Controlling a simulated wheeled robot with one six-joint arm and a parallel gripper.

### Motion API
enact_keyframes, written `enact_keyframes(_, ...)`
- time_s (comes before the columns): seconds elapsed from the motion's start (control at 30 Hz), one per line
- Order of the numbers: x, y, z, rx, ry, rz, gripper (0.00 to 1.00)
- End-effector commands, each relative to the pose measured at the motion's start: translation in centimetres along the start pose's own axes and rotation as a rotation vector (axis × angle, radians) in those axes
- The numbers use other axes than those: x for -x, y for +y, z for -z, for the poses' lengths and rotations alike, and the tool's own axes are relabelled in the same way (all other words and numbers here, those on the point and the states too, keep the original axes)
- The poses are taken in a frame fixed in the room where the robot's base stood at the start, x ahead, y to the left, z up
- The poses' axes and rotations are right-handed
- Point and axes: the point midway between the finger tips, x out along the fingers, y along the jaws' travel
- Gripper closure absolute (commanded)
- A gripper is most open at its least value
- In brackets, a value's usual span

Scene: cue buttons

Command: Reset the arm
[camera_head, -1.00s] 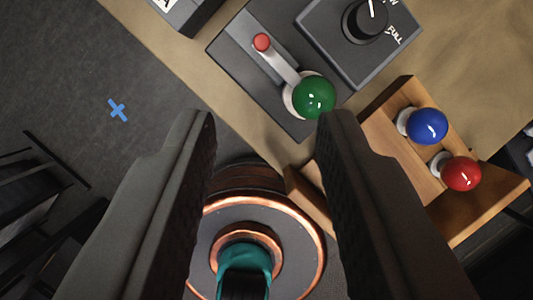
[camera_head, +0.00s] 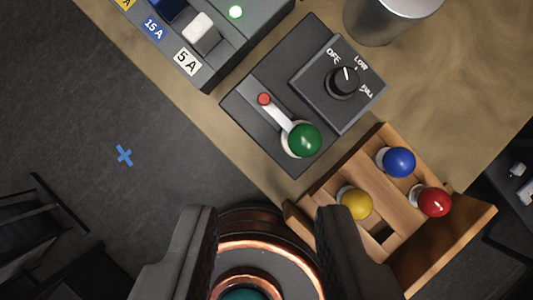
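My gripper (camera_head: 265,225) is open and empty at the bottom of the view, its two dark fingers well apart. Between and below the fingers is a round dark base with copper rings (camera_head: 262,242); its teal centre (camera_head: 243,294) is cut off by the lower edge. The gripper touches none of these.
A dial box (camera_head: 342,82) marked OFF, LOW and FULL adjoins the panel. A wooden tray (camera_head: 455,232) holds yellow (camera_head: 357,204), blue (camera_head: 399,162) and red (camera_head: 434,201) balls. A switch box (camera_head: 190,65) labelled 5 A and 15 A and a metal cylinder (camera_head: 388,18) stand farther back. A blue cross (camera_head: 125,156) marks the floor.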

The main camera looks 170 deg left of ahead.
Motion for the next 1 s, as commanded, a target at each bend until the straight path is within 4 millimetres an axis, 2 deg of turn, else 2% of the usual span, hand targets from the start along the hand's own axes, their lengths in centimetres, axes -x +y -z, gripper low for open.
enact_keyframes(0.17,1.2,-1.6,-1.7,0.013,0.106,-0.009,0.67)
enact_keyframes(0.47,3.5,-5.0,-6.2,0.038,0.386,-0.013,0.67)
enact_keyframes(0.77,5.8,-7.8,-11.4,0.057,0.67,0.012,0.67)
enact_keyframes(1.0,7.2,-9.5,-16.2,0.068,0.893,0.052,0.67)
